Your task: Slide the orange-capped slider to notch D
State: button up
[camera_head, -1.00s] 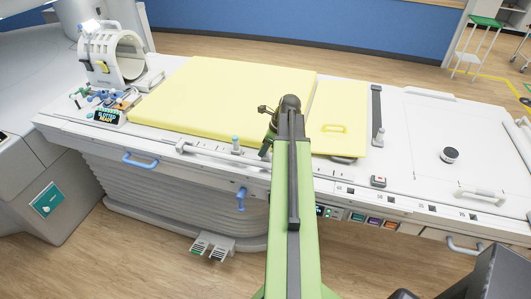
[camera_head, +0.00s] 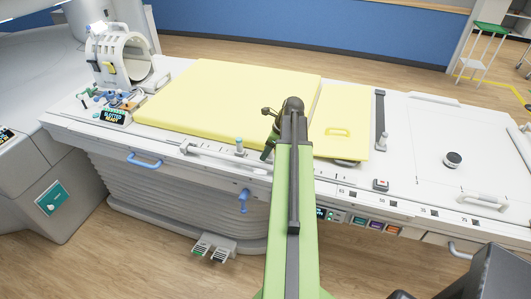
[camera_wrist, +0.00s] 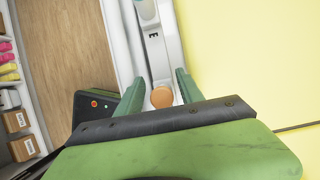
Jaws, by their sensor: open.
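The orange cap (camera_wrist: 162,97) of the slider shows in the wrist view. It sits on a pale rail (camera_wrist: 157,55) and lies between the two green fingers of my gripper (camera_wrist: 159,76). The fingers are apart, one on each side of the cap, and I cannot tell whether either touches it. A dark letter, seemingly E, is printed sideways farther up the rail. In the head view my gripper (camera_head: 268,147) points down at the bed's front edge, and my arm hides the orange cap there. Notch D cannot be made out.
A yellow pad (camera_head: 225,95) covers much of the bed. A grey bar with a peg (camera_head: 381,120) and a black knob (camera_head: 452,159) lie to the right. A ring-shaped coil (camera_head: 123,58) stands back left.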

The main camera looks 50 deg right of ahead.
jog(key=p+v, duration=1.5)
jog(key=v, duration=0.2)
jog(key=shift+p, duration=0.3)
jog(key=shift+r, duration=0.1)
